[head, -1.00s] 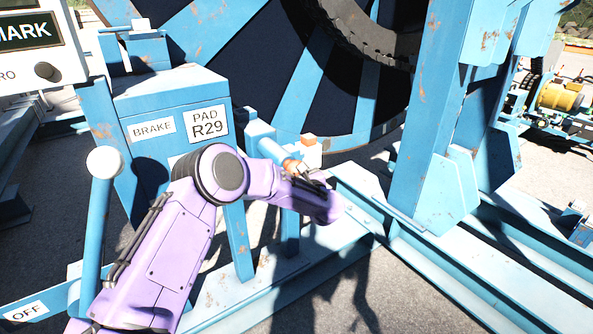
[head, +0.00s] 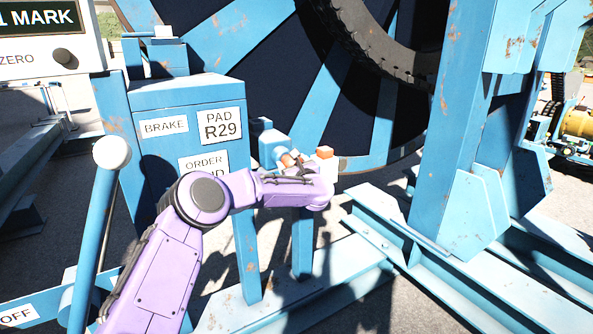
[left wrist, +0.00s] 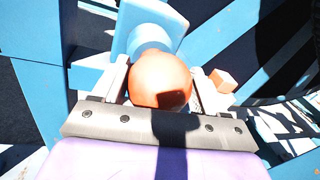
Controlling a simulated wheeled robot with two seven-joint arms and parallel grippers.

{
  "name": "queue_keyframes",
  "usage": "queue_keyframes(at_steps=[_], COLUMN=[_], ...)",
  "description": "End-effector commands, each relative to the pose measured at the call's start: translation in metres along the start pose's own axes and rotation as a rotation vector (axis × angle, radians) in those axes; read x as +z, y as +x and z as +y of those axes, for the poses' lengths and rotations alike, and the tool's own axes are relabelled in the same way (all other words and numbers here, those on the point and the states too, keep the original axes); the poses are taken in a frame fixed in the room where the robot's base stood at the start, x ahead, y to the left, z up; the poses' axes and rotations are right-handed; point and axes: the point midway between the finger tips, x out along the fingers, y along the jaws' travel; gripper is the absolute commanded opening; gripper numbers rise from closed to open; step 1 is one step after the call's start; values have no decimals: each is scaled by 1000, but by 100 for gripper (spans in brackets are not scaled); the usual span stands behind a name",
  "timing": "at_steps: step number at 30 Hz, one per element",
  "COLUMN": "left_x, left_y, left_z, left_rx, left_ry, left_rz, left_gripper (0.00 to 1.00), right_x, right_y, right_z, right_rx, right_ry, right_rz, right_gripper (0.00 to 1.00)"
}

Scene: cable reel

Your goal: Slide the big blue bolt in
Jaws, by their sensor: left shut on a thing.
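The big blue bolt (head: 272,149) sticks out beside the brake box, with an orange knob at its near end. In the left wrist view, the orange knob (left wrist: 160,78) sits between the two fingers, and the pale blue shaft (left wrist: 148,37) runs from it into a blue block (left wrist: 122,42). My left gripper (head: 291,160) is shut on the knob; the wrist partly covers it in the head view. How deep the bolt sits cannot be told. My right gripper is not in view.
A small orange block (head: 324,152) stands just right of the knob. The blue brake box (head: 190,97) is at left, with a white-knobbed lever (head: 95,215) in front. The large reel (head: 330,100) is behind; a blue upright (head: 440,140) and floor beams (head: 360,245) lie right.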

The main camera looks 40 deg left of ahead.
Motion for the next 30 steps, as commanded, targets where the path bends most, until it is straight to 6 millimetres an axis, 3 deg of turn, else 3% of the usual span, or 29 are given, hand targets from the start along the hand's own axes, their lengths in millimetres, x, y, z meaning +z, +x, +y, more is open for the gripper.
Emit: queue_keyframes(at_steps=[2, 3, 5, 13, 16, 24, 30], left_x=[5, 5, 6, 3, 2, 2, 2], left_y=[2, 2, 2, 0, -9, -72, -100], left_z=[1, 1, 1, 0, -1, 0, 1], left_rx=[0, 0, 1, -1, -3, -4, -1], left_ry=[1, 0, 0, 0, 0, 1, 0], left_rz=[-8, -8, -9, -5, -5, -6, -5], left_gripper=[18, 79, 93, 93, 93, 93, 93], right_x=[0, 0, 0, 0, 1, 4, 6], right_y=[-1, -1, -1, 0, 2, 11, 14], right_z=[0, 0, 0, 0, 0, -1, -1], right_rx=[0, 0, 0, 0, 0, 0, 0], right_ry=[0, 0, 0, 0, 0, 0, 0], right_rz=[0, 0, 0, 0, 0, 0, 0], right_gripper=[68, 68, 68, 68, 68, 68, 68])
